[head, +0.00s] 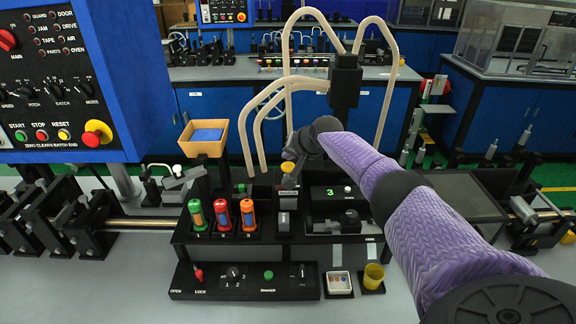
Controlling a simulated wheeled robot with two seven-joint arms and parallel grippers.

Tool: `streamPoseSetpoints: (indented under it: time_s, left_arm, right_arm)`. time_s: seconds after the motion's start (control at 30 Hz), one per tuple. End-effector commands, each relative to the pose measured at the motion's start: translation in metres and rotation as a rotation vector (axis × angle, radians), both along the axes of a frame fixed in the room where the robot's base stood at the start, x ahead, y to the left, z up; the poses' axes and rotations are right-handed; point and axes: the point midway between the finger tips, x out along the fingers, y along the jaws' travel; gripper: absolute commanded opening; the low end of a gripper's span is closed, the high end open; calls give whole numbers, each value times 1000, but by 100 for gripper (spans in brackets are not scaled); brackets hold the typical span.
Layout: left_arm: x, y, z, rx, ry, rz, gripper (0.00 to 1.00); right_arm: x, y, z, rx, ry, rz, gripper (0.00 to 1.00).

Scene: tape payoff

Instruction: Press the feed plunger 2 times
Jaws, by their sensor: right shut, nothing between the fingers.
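My right arm in its purple sleeve reaches in from the right. Its gripper (288,181) is shut and empty, pointing down over the middle of the black fixture. Directly beneath it stands a narrow upright unit (284,203) with a grey and white front, which may be the feed plunger; the gripper hides its top. A yellow round piece (286,168) shows right by the gripper. I cannot tell whether the fingers touch anything. A small display (328,191) to the right reads a green 3. My left gripper is not in view.
Green, red and orange canisters (221,215) stand left of the unit. A wooden tray (203,136) is raised behind them. A control strip (243,281), a small white tray (339,283) and a yellow cup (373,276) lie in front. A blue control panel (62,150) fills the upper left.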

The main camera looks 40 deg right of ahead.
Motion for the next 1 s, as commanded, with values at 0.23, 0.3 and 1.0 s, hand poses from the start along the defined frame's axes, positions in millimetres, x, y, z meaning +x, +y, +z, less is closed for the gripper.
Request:
streamPoseSetpoints:
  time_s: [0.23, 0.3, 1.0]
  left_arm:
    - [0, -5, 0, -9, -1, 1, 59]
    - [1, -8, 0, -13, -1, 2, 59]
    - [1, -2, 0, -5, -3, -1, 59]
  right_arm:
    - [0, 0, 0, 0, 0, 0, 0]
    - [0, 0, 0, 0, 0, 0, 0]
    - [0, 0, 0, 0, 0, 0, 0]
